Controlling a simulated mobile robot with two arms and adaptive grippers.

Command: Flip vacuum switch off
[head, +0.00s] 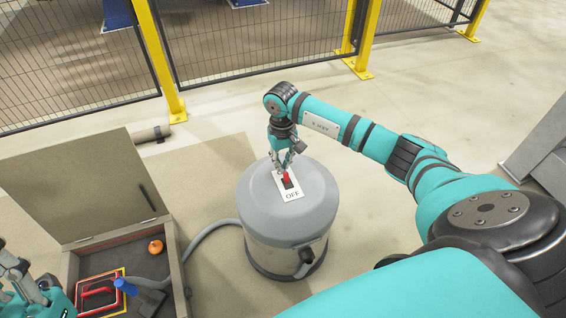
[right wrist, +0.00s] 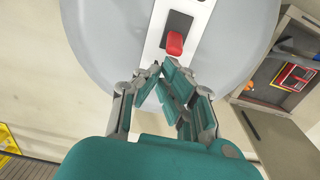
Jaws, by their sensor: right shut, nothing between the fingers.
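The vacuum (head: 288,215) is a grey drum with a rounded grey lid, standing on the floor in the middle of the head view. On its lid is a white plate marked OFF (head: 292,195) with a red switch (head: 286,177) on a dark base. In the right wrist view the red switch (right wrist: 175,43) sits just beyond the fingertips. My right gripper (head: 284,168) is shut and empty, pointing down over the plate beside the switch; I cannot tell whether it touches. My left gripper (head: 22,282) shows partly at the lower left edge; its fingertips are unclear.
An open wooden box (head: 172,250) with a raised lid (head: 80,185) stands left of the vacuum, holding an orange item (head: 156,247), a red-handled piece and a blue-handled tool. A grey hose (head: 208,232) runs between them. A yellow-posted mesh fence (head: 260,45) closes the back.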

